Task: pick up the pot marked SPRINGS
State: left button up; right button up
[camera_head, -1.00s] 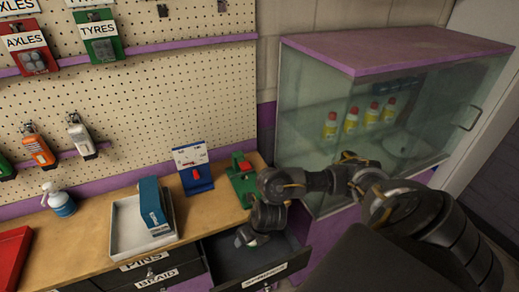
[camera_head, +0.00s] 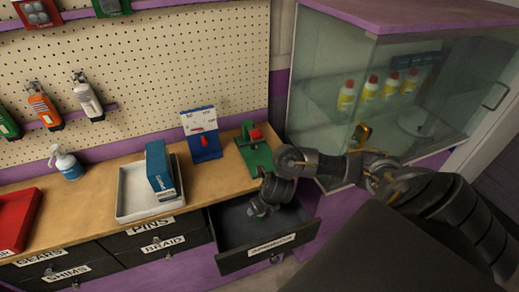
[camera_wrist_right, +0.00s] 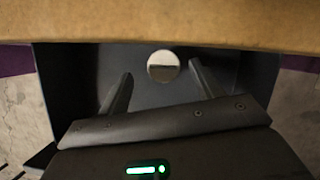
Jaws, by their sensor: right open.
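A small round pot (camera_wrist_right: 163,66) with a pale, shiny top stands inside the open drawer in the right wrist view; no marking on it can be read from here. My right gripper (camera_wrist_right: 160,74) is open, with one finger on each side of the pot and clear gaps between. In the head view my right gripper (camera_head: 262,207) reaches down into the open drawer (camera_head: 232,263), and the pot cannot be made out there. The label on that drawer's front is too blurred to read. My left gripper is not in view.
The wooden bench top (camera_head: 100,222) overhangs the drawer's back. A green device (camera_head: 257,152), a blue stand (camera_head: 205,148) and a grey tray (camera_head: 125,190) with a blue box (camera_head: 160,172) stand on it. A glass cabinet (camera_head: 310,90) is at the right. Shut drawers lie left.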

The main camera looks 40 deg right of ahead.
aim_at(263, 217)
jog(key=x, duration=0.2)
jog(key=b+x, duration=0.1)
jog(key=shift+d+f, duration=0.25)
jog(key=shift+f, duration=0.15)
jog(key=shift+r, duration=0.1)
jog(key=c, duration=1.1)
jog(key=shift+r, duration=0.65)
jog(key=s, duration=0.4)
jog(key=shift+a+f, duration=0.15)
jog(key=shift+a, duration=0.05)
notch_tip(263, 217, up, 14)
jog(key=p, duration=0.9)
